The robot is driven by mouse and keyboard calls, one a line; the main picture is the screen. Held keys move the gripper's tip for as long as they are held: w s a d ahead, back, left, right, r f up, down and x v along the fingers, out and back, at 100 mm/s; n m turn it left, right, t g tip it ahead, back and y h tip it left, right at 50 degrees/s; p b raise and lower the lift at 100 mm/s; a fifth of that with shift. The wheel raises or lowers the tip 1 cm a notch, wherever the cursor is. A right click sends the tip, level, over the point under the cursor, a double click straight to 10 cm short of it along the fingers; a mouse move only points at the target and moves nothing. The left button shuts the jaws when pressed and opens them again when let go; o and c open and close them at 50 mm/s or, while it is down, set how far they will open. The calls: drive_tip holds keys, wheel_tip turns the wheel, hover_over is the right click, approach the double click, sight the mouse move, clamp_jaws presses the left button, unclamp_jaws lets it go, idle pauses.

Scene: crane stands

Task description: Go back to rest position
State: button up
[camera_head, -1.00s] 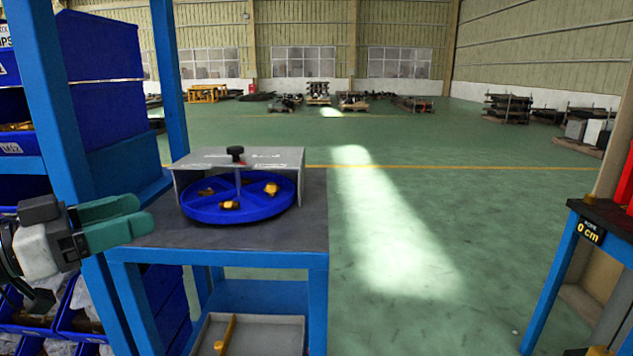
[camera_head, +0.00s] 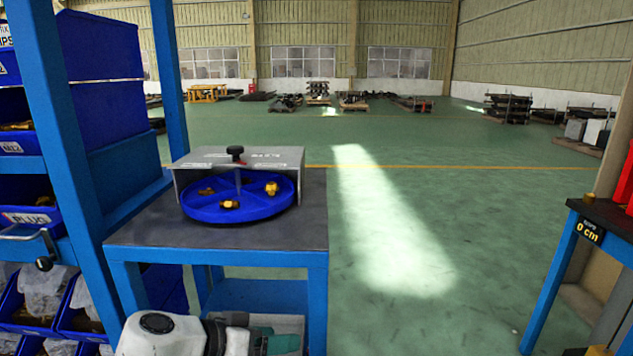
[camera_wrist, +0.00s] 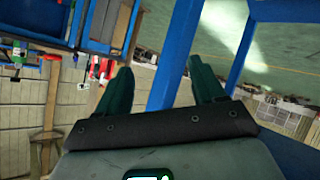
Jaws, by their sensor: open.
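My gripper (camera_head: 275,341) shows at the bottom of the head view, low in front of the small blue table (camera_head: 225,259) and below its top. Its green fingers point right. In the wrist view my gripper (camera_wrist: 160,88) has its two green fingers spread apart, with nothing held between them. On the table top stands a blue round divided tray (camera_head: 240,213) with several brass fittings in its compartments. A grey plate stand with a black knob (camera_head: 235,152) stands over the tray.
A blue rack (camera_head: 60,150) with blue bins (camera_head: 28,215) stands close at the left. The green floor (camera_head: 430,215) between the tables is clear. Stacked pallets (camera_head: 508,108) stand far back.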

drive_tip(key=s+d+f+n+g+y, duration=0.1)
drive_tip(key=s+d+f+g+y, duration=0.15)
drive_tip(key=s+d+f, duration=0.65)
drive_tip(key=s+d+f+n+g+y, duration=0.2)
drive_tip(key=s+d+f+g, duration=0.15)
drive_tip(key=d+f, duration=0.95)
drive_tip(key=s+d+f+y, duration=0.2)
drive_tip(key=s+d+y, duration=0.1)
drive_tip(key=s+d, duration=0.7)
drive_tip(key=s+d+r+n+y, duration=0.1)
drive_tip(key=s+d, duration=0.1)
drive_tip(key=s, duration=0.6)
drive_tip(key=s+d+r+n+y, duration=0.1)
drive_tip(key=s+r, duration=0.1)
drive_tip(key=s, duration=0.5)
wheel_tip(320, 180, up, 21)
drive_tip(key=p, duration=2.1)
drive_tip(key=shift+w+f, duration=0.15)
